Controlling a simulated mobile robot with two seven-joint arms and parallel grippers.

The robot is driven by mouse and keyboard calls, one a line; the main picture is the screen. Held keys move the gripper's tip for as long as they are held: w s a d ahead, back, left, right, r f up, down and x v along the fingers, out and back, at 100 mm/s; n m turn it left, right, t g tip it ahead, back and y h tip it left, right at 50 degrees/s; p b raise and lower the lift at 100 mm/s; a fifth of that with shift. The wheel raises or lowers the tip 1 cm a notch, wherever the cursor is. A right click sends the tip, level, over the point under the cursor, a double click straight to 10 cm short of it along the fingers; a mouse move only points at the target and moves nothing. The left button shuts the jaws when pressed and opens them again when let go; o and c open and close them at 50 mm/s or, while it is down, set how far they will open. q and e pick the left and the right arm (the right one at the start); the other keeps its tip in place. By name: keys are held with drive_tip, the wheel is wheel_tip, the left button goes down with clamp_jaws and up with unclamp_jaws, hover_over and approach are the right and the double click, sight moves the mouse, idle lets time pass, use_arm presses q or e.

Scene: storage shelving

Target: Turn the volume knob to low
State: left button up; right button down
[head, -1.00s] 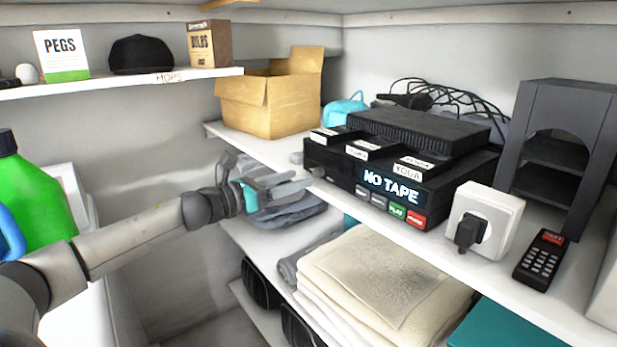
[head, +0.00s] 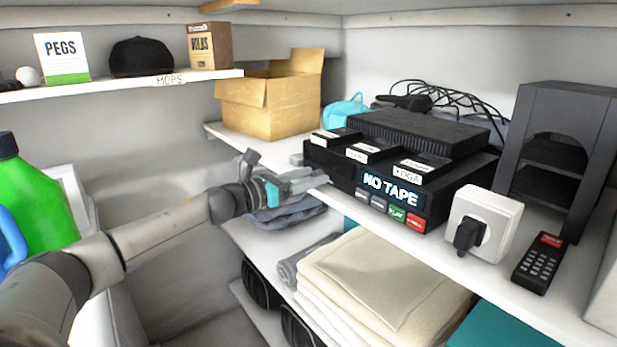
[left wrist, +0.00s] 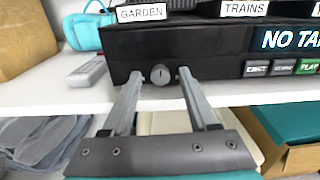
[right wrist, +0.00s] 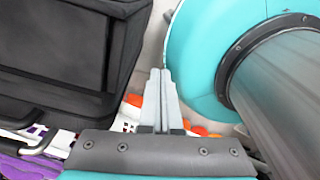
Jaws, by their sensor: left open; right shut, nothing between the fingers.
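A black tape player (head: 450,190) with a lit "NO TAPE" display (head: 391,189) sits on the white shelf. Its small round grey volume knob (left wrist: 159,75) is on the left of the front face, with a thin mark near its top. My left gripper (head: 322,178) is at the player's front left in the head view and hides the knob there. In the left wrist view its open fingers (left wrist: 159,84) point at the player, one on each side of the knob. I cannot tell whether they touch it. My right gripper (right wrist: 160,74) is shut and empty, away from the player.
Labelled tapes (head: 420,168) lie on the player. A grey remote (left wrist: 86,72) lies left of it; a cardboard box (head: 270,100) stands behind. A white socket block (head: 497,215) and black remote (head: 540,262) are to the right. Folded towels (head: 385,275) are below.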

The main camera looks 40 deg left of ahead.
use_arm(q)
clamp_jaws()
idle(0.4)
